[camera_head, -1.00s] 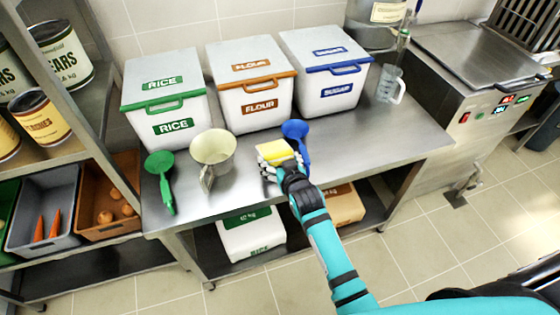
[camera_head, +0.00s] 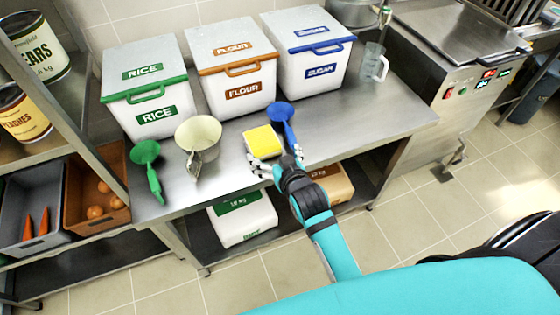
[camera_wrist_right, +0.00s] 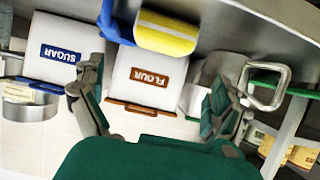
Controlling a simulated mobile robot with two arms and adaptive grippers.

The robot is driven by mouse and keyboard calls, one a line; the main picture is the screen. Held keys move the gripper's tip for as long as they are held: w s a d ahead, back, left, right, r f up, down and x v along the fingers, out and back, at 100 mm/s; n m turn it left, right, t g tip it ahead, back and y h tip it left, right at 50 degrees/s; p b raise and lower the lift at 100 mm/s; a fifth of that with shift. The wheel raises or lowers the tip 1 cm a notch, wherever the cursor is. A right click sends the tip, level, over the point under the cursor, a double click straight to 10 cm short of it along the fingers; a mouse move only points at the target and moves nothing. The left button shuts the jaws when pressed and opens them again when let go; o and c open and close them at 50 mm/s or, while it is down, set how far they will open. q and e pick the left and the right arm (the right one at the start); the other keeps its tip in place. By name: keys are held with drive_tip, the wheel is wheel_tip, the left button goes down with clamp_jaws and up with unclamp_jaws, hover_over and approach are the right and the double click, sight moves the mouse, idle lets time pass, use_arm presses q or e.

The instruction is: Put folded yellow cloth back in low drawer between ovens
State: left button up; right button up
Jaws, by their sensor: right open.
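The folded yellow cloth (camera_head: 262,141) lies on the steel worktable in front of the flour bin, just left of the blue scoop. It is a yellow block with a pale edge, and also shows at the top of the right wrist view (camera_wrist_right: 165,37). My right gripper (camera_head: 276,163) is at the table's front edge, just in front of the cloth. Its fingers are spread and empty, and in the right wrist view (camera_wrist_right: 168,75) a gap shows between them and the cloth. My left gripper is not in view. No ovens or low drawer are visible.
Shelving stands left. Floor at right front (camera_head: 430,200) is clear.

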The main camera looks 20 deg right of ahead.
drive_tip(key=shift+v, duration=2.35)
